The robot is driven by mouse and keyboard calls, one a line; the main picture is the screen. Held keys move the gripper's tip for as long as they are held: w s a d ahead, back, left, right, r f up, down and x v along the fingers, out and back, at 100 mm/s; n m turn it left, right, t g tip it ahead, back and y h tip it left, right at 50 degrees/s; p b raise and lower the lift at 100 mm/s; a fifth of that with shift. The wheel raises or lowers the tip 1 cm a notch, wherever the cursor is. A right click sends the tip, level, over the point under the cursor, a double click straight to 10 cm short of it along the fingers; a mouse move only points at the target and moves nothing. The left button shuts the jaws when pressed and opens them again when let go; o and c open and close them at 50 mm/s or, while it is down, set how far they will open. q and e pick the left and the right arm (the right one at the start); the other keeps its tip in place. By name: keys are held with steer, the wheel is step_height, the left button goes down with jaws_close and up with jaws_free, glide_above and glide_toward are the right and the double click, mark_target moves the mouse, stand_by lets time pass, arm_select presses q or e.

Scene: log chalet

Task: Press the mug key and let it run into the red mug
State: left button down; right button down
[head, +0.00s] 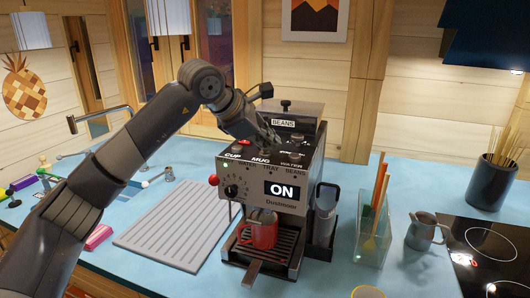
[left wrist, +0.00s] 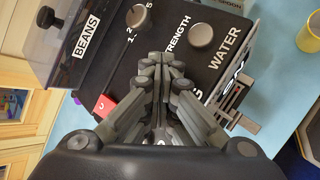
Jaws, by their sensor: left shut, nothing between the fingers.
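The coffee machine (head: 285,180) stands on the blue counter with its display reading ON. Its front top edge carries the labels CUP, MUG and WATER. The red mug (head: 264,230) stands upright on the drip grille under the spout. My left gripper (head: 272,140) is shut and empty, pointing down at the machine's top just behind the MUG label (head: 260,161). In the left wrist view its closed fingertips (left wrist: 165,62) cover the mug key, so I cannot tell whether they touch it. No flow into the mug can be made out. My right gripper is out of view.
A ribbed drainboard (head: 178,225) lies left of the machine. On the right are a clear holder with utensils (head: 373,235), a metal jug (head: 425,231) and a dark hob (head: 485,255). A yellow mug (head: 368,291) is at the front edge.

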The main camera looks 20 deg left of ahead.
mark_target(267, 154)
arm_select(q)
steer(key=shift+f, duration=0.3)
steer(key=shift+r, duration=0.1)
steer(key=shift+r+p, duration=0.7)
steer(key=shift+r, duration=0.3)
step_height(267, 154, up, 5)
steer(key=p, duration=0.3)
steer(key=shift+p, duration=0.35)
